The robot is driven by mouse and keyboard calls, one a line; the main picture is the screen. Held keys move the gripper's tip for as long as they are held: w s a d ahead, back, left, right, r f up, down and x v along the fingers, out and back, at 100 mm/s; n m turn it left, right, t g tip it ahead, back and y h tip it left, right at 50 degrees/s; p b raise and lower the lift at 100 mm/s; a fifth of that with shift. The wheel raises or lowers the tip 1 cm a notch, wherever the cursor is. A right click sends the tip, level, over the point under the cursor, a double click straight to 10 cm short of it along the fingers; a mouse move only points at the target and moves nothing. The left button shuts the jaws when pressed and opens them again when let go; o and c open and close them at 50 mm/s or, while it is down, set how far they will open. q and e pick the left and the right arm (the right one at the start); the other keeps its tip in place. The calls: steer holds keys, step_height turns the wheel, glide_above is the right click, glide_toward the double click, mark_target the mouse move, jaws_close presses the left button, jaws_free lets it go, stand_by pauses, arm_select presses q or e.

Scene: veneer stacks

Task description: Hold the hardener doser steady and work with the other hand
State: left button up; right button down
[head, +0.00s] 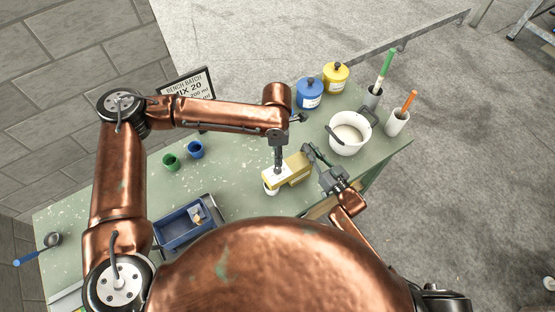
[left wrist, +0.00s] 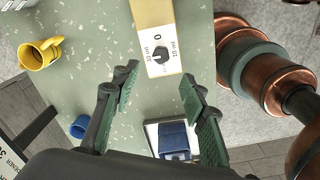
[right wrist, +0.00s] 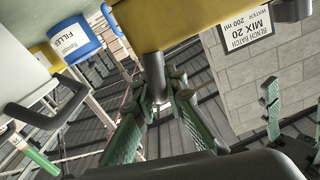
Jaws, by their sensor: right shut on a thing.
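The hardener doser (head: 292,171) is a yellow box with a white dial face, over the front middle of the table. The left wrist view shows its face with a dark knob (left wrist: 161,54), a "0" and ml marks; I cannot tell the knob's exact setting. My left gripper (head: 279,168) is above that face, and its fingers (left wrist: 158,79) are apart with the knob just beyond the tips. My right gripper (head: 312,156) is shut on the doser at its right end. In the right wrist view the yellow body (right wrist: 180,20) is above the fingers, which meet a dark handle (right wrist: 155,75).
A white pot (head: 346,146), blue jar (head: 309,98), yellow jar (head: 336,80) and holders with green (head: 372,98) and orange (head: 396,122) handles stand right. Green (head: 171,160) and blue (head: 195,149) cups, a blue tray (head: 172,242) and a sign (head: 205,80) are left.

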arm_select(q)
steer(key=shift+r, duration=1.1)
arm_select(e)
steer(key=shift+f, duration=0.1)
arm_select(q)
step_height(320, 180, up, 7)
arm_select(e)
steer(key=c, duration=1.9)
jaws_free()
arm_select(q)
steer(key=shift+r+p, duration=1.05)
arm_select(e)
steer(key=shift+v, duration=9.5)
